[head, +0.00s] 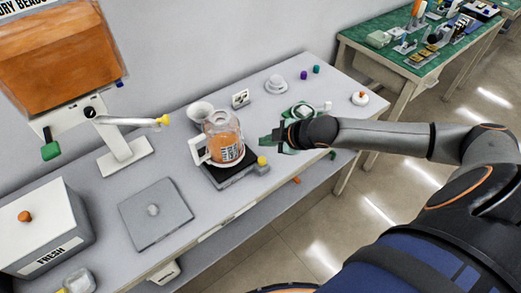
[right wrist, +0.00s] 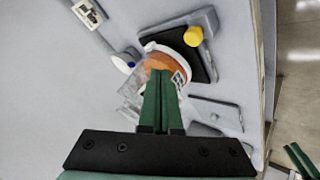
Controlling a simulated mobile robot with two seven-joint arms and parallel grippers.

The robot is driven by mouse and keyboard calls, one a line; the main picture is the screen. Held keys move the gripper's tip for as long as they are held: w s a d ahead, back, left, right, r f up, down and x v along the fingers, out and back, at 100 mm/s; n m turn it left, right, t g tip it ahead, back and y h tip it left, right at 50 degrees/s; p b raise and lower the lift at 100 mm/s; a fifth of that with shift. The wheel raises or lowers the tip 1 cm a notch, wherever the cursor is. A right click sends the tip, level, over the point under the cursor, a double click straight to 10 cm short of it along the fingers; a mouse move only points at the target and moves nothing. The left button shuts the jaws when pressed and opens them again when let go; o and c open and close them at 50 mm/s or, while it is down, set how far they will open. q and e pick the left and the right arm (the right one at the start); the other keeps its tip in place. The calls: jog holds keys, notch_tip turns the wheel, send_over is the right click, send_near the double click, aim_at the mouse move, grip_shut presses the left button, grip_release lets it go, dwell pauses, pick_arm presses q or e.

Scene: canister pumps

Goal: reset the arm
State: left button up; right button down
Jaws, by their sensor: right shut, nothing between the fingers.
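My right gripper (head: 272,139) reaches in from the right over the table, to the right of the glass pitcher (head: 224,141). In the right wrist view its green fingers (right wrist: 161,98) are shut together and empty, and they overlap the pitcher (right wrist: 170,61) in the picture. The pitcher has a white handle and orange contents, and it stands on a dark base (head: 226,176) with a yellow knob (head: 262,161). I cannot tell the height of the fingers above the table.
A dispenser with an orange-filled canister (head: 62,60) stands at the left. Near it are a box marked FRESH (head: 45,228) and a grey square lid (head: 155,213). A white cup (head: 200,111) is behind the pitcher. A green table (head: 410,68) with several items is at the back right.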

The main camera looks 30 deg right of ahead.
jog(key=s+a+f, duration=0.1)
jog(key=a, duration=0.2)
jog(key=s+a+f+m+y, duration=0.1)
jog(key=a+f, duration=0.1)
jog(key=a, duration=0.1)
jog(key=s+a+f+y, duration=0.1)
jog(key=a+f, duration=0.1)
jog(key=a, duration=0.1)
jog(key=shift+s+f+m, duration=0.2)
jog(key=shift+s+m, duration=0.1)
jog(key=shift+s, duration=0.05)
jog(key=s+a+f+m+h, duration=0.1)
jog(key=s+a+f+m, duration=0.1)
jog(key=s+f+m, duration=0.2)
jog(key=s+a+f+m+h, duration=0.1)
jog(key=s+f+m, duration=0.3)
jog(key=s, duration=0.6)
notch_tip(320, 180, down, 2)
jog(key=shift+s+a+m+t, duration=0.3)
jog(key=shift+s+a, duration=0.1)
jog(key=shift+a, duration=0.25)
dwell(0.4)
